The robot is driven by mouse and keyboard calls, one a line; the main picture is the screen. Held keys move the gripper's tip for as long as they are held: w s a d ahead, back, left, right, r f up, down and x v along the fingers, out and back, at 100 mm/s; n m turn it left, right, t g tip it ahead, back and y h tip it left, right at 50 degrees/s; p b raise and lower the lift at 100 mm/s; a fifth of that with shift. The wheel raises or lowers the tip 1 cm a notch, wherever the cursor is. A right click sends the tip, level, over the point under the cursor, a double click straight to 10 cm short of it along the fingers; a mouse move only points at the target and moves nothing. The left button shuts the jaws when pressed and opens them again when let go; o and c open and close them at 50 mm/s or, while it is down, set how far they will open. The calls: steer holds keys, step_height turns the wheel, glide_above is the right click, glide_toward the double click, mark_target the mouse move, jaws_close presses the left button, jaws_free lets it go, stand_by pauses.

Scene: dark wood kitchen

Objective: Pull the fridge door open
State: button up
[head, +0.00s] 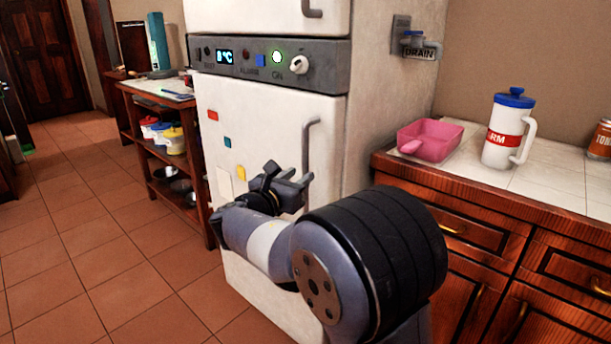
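The white fridge (265,130) stands in the middle of the head view. Its lower door is closed and has a vertical grey bar handle (311,140) near its right edge. My gripper (290,182) is at the lower part of this handle, and one finger overlaps the bar in the picture. I cannot tell whether the fingers are around the handle or only beside it, nor whether they touch it. My arm hides the lower right part of the door. An upper door (250,18) with its own handle (312,8) shows at the top and looks closed.
A dark control panel (270,64) sits between the doors. A shelf unit (165,150) stands left of the fridge. A wooden counter (570,195) on the right holds a pink pan (430,138) and a white jug (503,130). The tiled floor (85,225) at left is clear.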

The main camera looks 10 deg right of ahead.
mark_target(303, 172)
steer(key=shift+x, duration=1.9)
steer(key=shift+c, duration=0.4)
jaws_close()
